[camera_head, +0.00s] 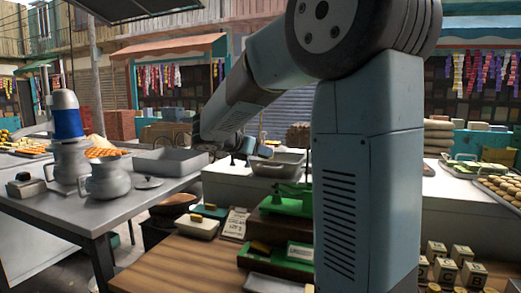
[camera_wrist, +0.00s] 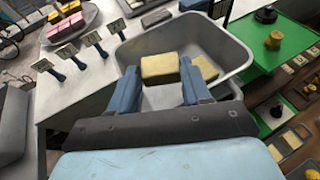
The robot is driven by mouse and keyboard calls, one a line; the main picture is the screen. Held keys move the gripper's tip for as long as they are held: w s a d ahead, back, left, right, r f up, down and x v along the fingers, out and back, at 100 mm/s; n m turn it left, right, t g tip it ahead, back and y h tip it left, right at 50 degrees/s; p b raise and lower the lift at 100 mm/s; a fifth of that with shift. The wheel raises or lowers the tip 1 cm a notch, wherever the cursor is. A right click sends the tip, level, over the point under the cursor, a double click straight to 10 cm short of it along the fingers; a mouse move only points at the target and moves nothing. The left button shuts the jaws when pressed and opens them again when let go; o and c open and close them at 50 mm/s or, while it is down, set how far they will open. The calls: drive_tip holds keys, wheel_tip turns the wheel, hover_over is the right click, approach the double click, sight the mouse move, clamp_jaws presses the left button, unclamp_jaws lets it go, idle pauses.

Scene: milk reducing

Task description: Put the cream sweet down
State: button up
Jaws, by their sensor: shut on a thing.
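A cream sweet (camera_wrist: 160,68), a pale yellow block, sits between the two blue fingers of my gripper (camera_wrist: 158,75) in the wrist view. The gripper is shut on it. Beyond and below it is a grey metal tub (camera_wrist: 222,37). A second tan block (camera_wrist: 205,69) lies in the tub, partly hidden by the right finger. I cannot tell whether the held sweet touches the tub floor. In the head view my gripper (camera_head: 243,146) is small, beside the tub (camera_head: 274,169) on a white counter, and the sweet cannot be made out.
Several dark-handled tags (camera_wrist: 93,39) stand left of the tub, near a tray of pink and yellow sweets (camera_wrist: 71,26). A green scale (camera_wrist: 275,65) is to the right. In the head view, metal pots (camera_head: 106,180) stand on the left table.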

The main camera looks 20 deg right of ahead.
drive_tip(key=shift+f, duration=0.15)
drive_tip(key=o, duration=1)
drive_tip(key=shift+r, duration=0.35)
drive_tip(key=v, duration=1.2)
drive_tip(key=shift+s+a+f+m+y, duration=0.1)
drive_tip(key=shift+s+f+m+y, duration=2.1)
drive_tip(key=shift+s+m, duration=1.75)
drive_tip(key=shift+s+a+f+m+y, duration=0.15)
drive_tip(key=shift+s+f+m+y, duration=2)
drive_tip(key=shift+s+m, duration=1.8)
drive_tip(key=shift+s+a+f+m+y, duration=0.1)
drive_tip(key=shift+s+f+m+y, duration=2.1)
drive_tip(key=shift+s+m, duration=1.75)
